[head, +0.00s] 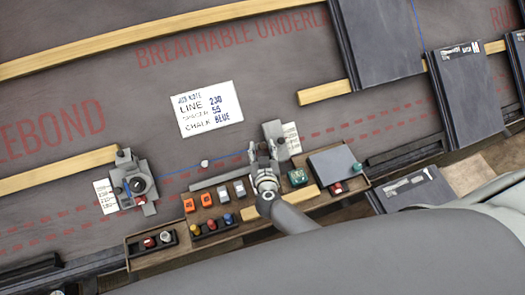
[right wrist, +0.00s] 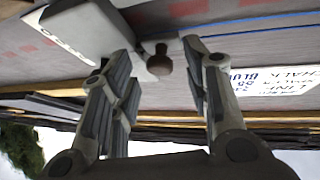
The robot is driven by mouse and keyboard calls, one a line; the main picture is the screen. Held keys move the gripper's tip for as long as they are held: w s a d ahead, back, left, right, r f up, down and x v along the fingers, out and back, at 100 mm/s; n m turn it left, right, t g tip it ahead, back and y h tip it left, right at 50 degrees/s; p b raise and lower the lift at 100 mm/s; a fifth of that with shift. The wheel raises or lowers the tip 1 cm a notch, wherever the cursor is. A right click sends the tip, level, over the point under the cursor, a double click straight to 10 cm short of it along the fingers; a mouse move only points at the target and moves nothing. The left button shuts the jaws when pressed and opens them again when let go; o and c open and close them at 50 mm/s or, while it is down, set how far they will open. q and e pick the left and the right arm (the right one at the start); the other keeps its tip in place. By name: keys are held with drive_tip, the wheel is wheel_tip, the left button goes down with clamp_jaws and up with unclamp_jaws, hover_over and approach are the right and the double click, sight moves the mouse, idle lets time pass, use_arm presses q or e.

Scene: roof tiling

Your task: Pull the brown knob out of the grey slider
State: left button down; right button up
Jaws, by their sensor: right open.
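The brown knob (right wrist: 159,63) shows in the right wrist view as a small round end on a short stem, between my right gripper's fingers (right wrist: 157,58). A gap shows on both sides of it, so the fingers look apart from it. The grey block that looks like the slider (right wrist: 85,27) lies beyond, at the upper left. In the head view the grey slider (head: 274,132) stands just beyond my right gripper (head: 262,155), which hides the knob there. My right gripper is open and empty. My left gripper is not in view.
A wooden tray (head: 233,221) with orange, grey and coloured pieces lies under my right arm. A second grey device (head: 136,184) stands at the left. A white note (head: 208,108) lies on the membrane above. Dark slates (head: 461,92) are at the right.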

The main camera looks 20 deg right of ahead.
drive_tip(key=shift+w+f, duration=0.1)
drive_tip(key=c, duration=0.7)
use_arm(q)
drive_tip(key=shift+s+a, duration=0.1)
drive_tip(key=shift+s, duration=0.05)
use_arm(e)
clamp_jaws()
drive_tip(key=a+p, duration=0.1)
drive_tip(key=a, duration=0.3)
drive_tip(key=shift+a, duration=0.35)
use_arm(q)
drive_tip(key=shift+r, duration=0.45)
use_arm(e)
drive_tip(key=shift+d, duration=0.1)
drive_tip(key=o, duration=0.7)
unclamp_jaws()
